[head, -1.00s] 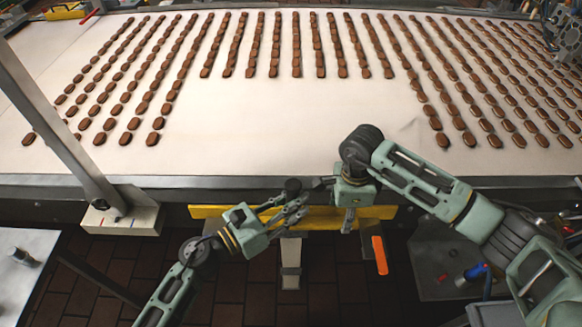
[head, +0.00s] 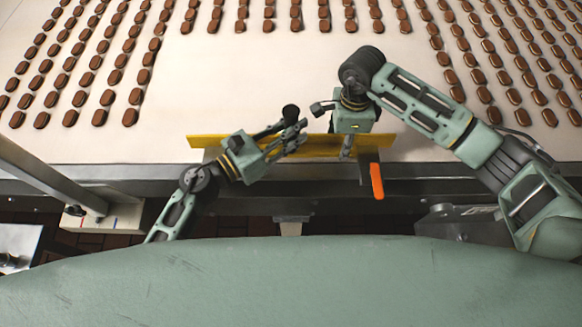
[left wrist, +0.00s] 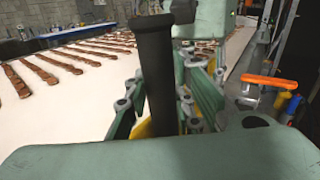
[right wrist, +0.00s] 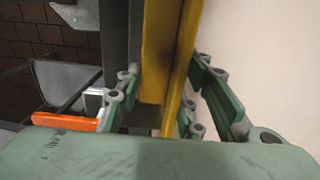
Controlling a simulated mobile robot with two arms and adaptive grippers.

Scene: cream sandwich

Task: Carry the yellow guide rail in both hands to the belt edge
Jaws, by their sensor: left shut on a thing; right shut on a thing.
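The yellow guide rail (head: 228,142) runs left to right at the near edge of the pale conveyor belt (head: 160,155) in the head view. My left gripper (head: 300,130) is shut on the rail left of its middle; in the left wrist view a dark upright post and my fingers hide most of the rail. My right gripper (head: 347,150) is shut on the rail right of its middle. In the right wrist view the rail (right wrist: 160,50) passes between the right fingers. Whether the rail touches the belt cannot be told.
Rows of brown cream sandwiches (head: 115,78) cover the farther belt; the near strip by the rail is bare. An orange handle (head: 376,181) hangs beside the right gripper. A grey post on a white block (head: 103,217) stands at the left belt edge.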

